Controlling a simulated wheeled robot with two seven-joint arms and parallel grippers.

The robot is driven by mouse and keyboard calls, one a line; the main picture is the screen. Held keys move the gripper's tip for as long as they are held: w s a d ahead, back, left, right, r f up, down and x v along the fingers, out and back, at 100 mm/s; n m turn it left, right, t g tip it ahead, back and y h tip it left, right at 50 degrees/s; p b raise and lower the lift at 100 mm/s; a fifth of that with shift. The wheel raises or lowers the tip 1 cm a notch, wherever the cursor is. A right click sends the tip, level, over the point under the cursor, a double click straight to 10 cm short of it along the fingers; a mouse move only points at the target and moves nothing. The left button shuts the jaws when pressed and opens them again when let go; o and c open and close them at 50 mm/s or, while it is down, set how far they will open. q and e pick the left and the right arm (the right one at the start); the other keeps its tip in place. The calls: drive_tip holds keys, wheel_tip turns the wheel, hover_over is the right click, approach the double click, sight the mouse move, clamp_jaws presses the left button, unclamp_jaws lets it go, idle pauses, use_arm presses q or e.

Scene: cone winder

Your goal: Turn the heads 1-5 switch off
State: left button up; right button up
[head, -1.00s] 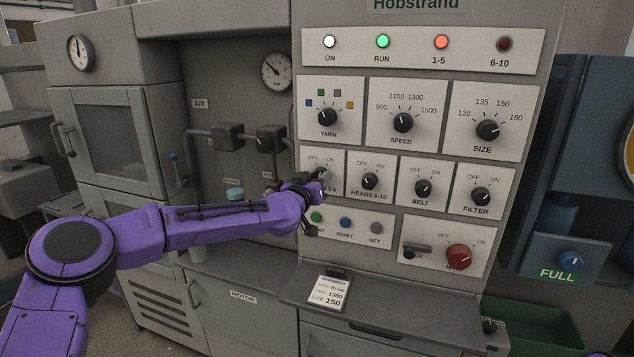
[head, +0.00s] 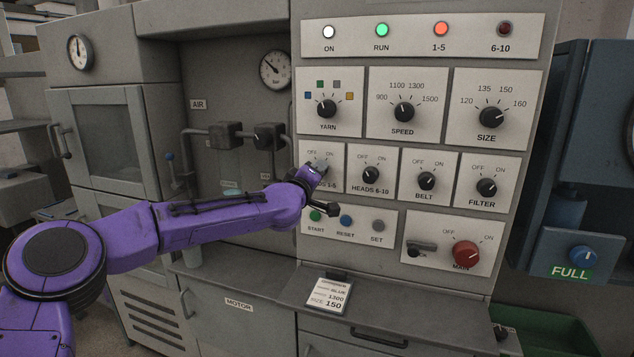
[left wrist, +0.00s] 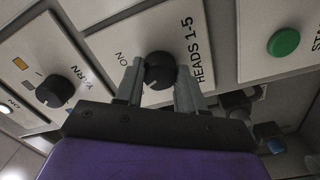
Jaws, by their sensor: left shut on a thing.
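The heads 1-5 switch is a round black knob (left wrist: 158,70) in the left wrist view, between the two grey fingers of my left gripper (left wrist: 160,84). The gripper is shut on it. In the head view my left gripper (head: 320,172) reaches the heads 1-5 plate (head: 335,153) and covers the knob, so its pointer is hard to read there. The OFF and ON marks show above, and part of the label below. The 1-5 lamp (head: 441,29) glows orange. My right gripper is not in view.
The heads 6-10 knob (head: 370,175) sits close to the right, the yarn knob (head: 326,110) just above. The start (head: 315,215) and reset (head: 346,220) buttons lie just below my wrist. A shelf with a card (head: 330,296) juts out lower down.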

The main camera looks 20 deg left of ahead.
use_arm(q)
drive_tip(key=shift+n+b, duration=0.4)
drive_tip(key=shift+n, duration=0.8)
drive_tip(key=o, duration=1)
drive_tip(key=shift+o, duration=0.2)
drive_tip(key=s+b, duration=0.3)
drive_tip(key=s, duration=0.7)
drive_tip(key=shift+s+a+f+b, duration=0.2)
drive_tip(key=shift+s+a+b, duration=0.1)
drive_tip(key=shift+a+b, duration=0.1)
